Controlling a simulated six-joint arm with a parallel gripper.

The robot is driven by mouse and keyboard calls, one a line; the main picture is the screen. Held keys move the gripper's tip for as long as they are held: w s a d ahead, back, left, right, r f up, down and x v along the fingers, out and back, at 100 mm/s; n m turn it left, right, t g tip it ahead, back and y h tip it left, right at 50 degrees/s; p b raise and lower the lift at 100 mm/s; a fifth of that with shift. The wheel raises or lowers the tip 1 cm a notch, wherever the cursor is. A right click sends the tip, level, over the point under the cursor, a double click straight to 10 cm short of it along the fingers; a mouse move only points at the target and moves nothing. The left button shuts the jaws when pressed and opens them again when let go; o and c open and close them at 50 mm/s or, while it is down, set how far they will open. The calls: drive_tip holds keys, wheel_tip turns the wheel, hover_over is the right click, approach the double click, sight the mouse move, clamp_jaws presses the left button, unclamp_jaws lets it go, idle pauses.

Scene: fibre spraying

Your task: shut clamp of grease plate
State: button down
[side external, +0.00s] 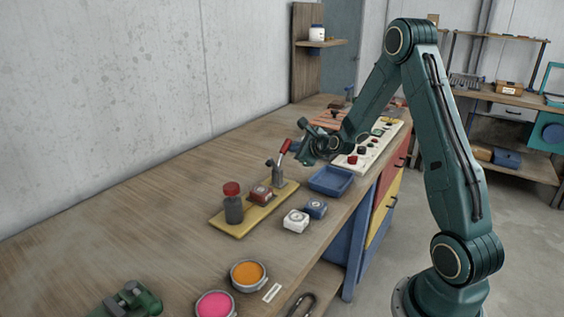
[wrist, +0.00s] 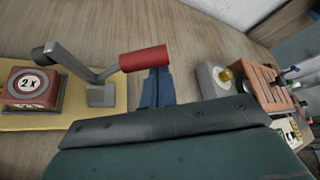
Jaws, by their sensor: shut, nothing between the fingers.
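The grease plate (side external: 232,228) is a yellow board on the bench; its edge also shows in the wrist view (wrist: 112,118). On it stand a dark bottle with a red cap (side external: 233,203), a red block (side external: 260,194) marked "2 x" in the wrist view (wrist: 31,86), and the clamp (side external: 277,175). The clamp's grey lever slants up, with its red handle (side external: 285,146) raised above the plate. My gripper (side external: 303,152) is shut and empty just right of the handle. In the wrist view its fingers (wrist: 157,88) appear just below the red handle (wrist: 143,58); I cannot tell whether they touch.
A blue tray (side external: 330,181) lies right of the plate. A panel with knobs (side external: 365,153) lies farther back. Orange (side external: 248,274) and pink (side external: 215,305) tubs are nearer.

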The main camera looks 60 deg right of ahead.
sight(287, 145)
drive_tip(key=shift+a+r+n+h, duration=0.3)
drive_tip(key=shift+a, duration=0.05)
idle(0.5)
drive_tip(key=shift+w+a+r+n+t+h, duration=0.1)
drive_tip(key=shift+a+r+n+t+h, duration=0.2)
drive_tip(key=shift+a+r+n+h, duration=0.45)
drive_tip(key=shift+a, duration=0.35)
drive_tip(key=a, duration=0.6)
drive_tip(key=shift+r, duration=0.15)
drive_tip(key=shift+a+y, duration=0.25)
drive_tip(key=shift+s, duration=0.2)
drive_tip(key=v, duration=0.7)
drive_tip(key=shift+d, duration=0.2)
drive_tip(key=shift+s+r, duration=0.1)
